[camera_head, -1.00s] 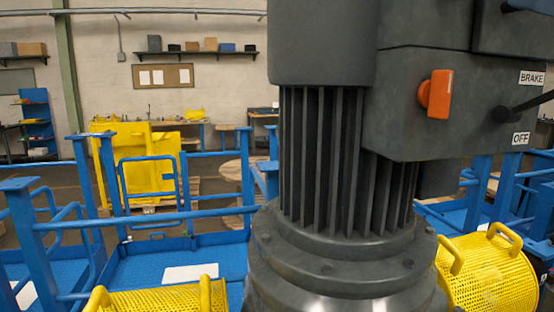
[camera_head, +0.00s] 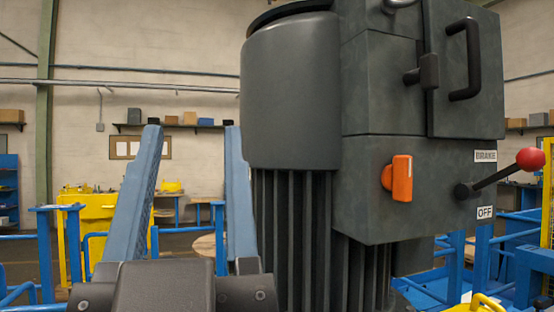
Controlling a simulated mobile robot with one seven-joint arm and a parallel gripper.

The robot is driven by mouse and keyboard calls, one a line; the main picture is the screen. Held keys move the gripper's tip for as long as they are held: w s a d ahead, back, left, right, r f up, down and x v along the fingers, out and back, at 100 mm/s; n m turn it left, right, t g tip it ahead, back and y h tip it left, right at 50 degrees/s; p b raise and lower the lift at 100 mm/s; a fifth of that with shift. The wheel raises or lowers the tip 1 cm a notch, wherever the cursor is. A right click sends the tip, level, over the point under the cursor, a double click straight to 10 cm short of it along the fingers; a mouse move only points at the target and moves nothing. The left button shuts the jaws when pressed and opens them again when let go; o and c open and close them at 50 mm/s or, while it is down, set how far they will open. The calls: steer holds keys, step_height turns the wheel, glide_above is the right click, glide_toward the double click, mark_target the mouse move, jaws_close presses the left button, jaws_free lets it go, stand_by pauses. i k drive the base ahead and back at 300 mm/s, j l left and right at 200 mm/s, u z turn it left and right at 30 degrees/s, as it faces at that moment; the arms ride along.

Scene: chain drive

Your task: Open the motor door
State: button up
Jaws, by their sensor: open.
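The large dark grey motor (camera_head: 290,95) stands upright in the middle of the head view, with a ribbed lower part. A box is on its right side. The door (camera_head: 488,85) is a dark panel at the upper right of this box, with a black vertical handle (camera_head: 466,60). It looks closed. A dark latch (camera_head: 428,72) sits at its left edge. My gripper (camera_head: 192,132) rises from the bottom left with its two blue-grey fingers pointing up. It is open and empty, left of the motor and well apart from the handle in the picture.
An orange switch (camera_head: 402,178) is on the box below the door. A brake lever (camera_head: 500,176) with a red knob sticks out to the right, between the BRAKE and OFF labels. Blue railings (camera_head: 75,235) stand at the left, and a yellow frame (camera_head: 547,215) at the right edge.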

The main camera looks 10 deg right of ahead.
mark_target(469, 103)
steer(key=z, duration=1.2)
